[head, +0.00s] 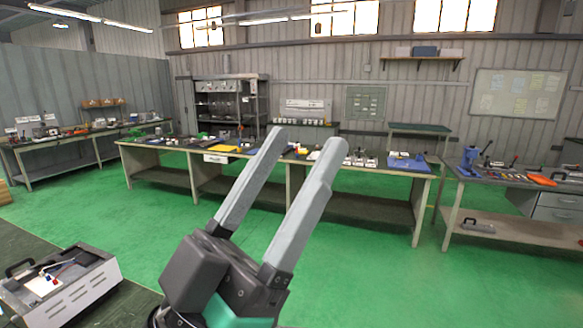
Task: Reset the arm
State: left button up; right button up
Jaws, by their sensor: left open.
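My left gripper (302,152) stands up in the lower middle of the head view, close to the camera. Its two long grey fingers point up and to the right, parallel and apart, with nothing between them. Its dark body and a green part show at the bottom edge. It is clear of everything around it. My right gripper is not in view.
A grey metal box (62,290) with a handle lies at the lower left on a dark surface (128,306). Beyond the open green floor (372,275), a long workbench (388,166) holds tools and parts. More benches stand left (75,141) and right (505,185).

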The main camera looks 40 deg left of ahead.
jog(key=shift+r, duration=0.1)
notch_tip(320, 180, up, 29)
jog(key=p, duration=2.9)
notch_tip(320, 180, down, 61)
jog(key=b, duration=6.1)
